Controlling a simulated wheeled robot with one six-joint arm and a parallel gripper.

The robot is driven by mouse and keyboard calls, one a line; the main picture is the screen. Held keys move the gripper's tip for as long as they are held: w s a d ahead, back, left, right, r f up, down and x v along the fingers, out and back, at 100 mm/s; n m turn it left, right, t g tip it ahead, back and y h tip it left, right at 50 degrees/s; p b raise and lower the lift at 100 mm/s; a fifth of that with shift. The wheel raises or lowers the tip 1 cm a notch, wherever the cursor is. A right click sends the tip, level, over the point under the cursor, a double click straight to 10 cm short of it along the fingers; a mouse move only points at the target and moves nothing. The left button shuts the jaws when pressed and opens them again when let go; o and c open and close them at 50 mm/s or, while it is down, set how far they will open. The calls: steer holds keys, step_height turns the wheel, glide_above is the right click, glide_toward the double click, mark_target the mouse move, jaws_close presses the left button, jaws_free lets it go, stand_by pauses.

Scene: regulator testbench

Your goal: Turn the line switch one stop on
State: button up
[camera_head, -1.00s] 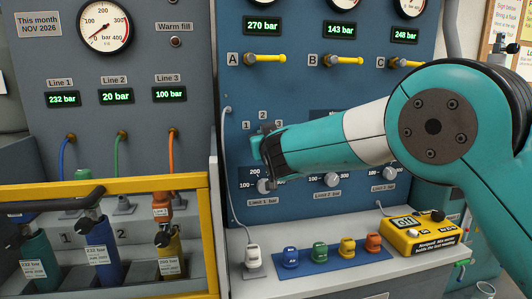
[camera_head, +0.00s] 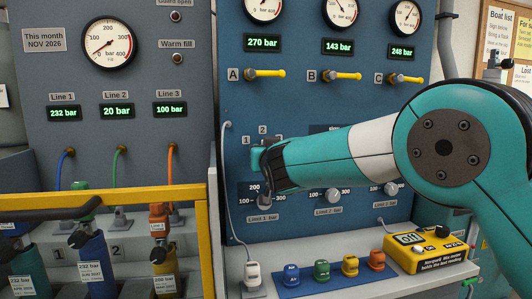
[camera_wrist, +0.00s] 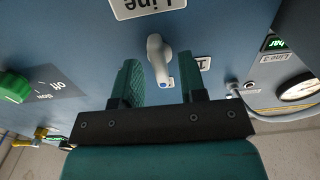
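The line switch (camera_wrist: 158,58) is a light grey lever knob on the blue panel, below the white "Line" plate (camera_wrist: 148,6) in the wrist view. My gripper (camera_wrist: 161,72) is open, with one dark green finger on each side of the lever's end. Gaps show between lever and fingers, and I see no contact. In the head view my gripper (camera_head: 262,162) is at the blue panel, just under the stop labels 1 and 2 (camera_head: 255,136). It hides the switch there.
A green knob (camera_wrist: 15,87) marked "Off" is near in the wrist view. Below my arm are limit knobs (camera_head: 333,195), a blue tray (camera_head: 300,288) with coloured caps and a yellow meter box (camera_head: 428,252). Yellow handles (camera_head: 268,74) are above; a yellow guard frame (camera_head: 205,240) is left.

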steer(key=shift+s, duration=0.1)
steer(key=b+v, duration=0.4)
steer(key=v, duration=1.3)
steer(key=shift+s+r, duration=0.1)
steer(key=s+d+f+g+h, duration=0.1)
steer(key=s+d+f+g, duration=0.2)
steer(key=d+f+g, duration=0.3)
steer(key=s+d+f+n+g, duration=0.1)
steer(key=s+d+f+g, duration=0.25)
steer(key=s, duration=0.55)
steer(key=s+d+f+n+g, duration=0.2)
steer(key=s+d+f+g, duration=0.15)
steer(key=s, duration=0.45)
steer(key=s+d+f+n+g, duration=0.1)
steer(key=s+d+f+g, duration=0.2)
steer(key=s, duration=0.6)
step_height(320, 180, up, 16)
steer(key=g+p, duration=0.1)
steer(key=p, duration=1.4)
steer(key=shift+w+a, duration=0.15)
steer(key=shift+a, duration=0.05)
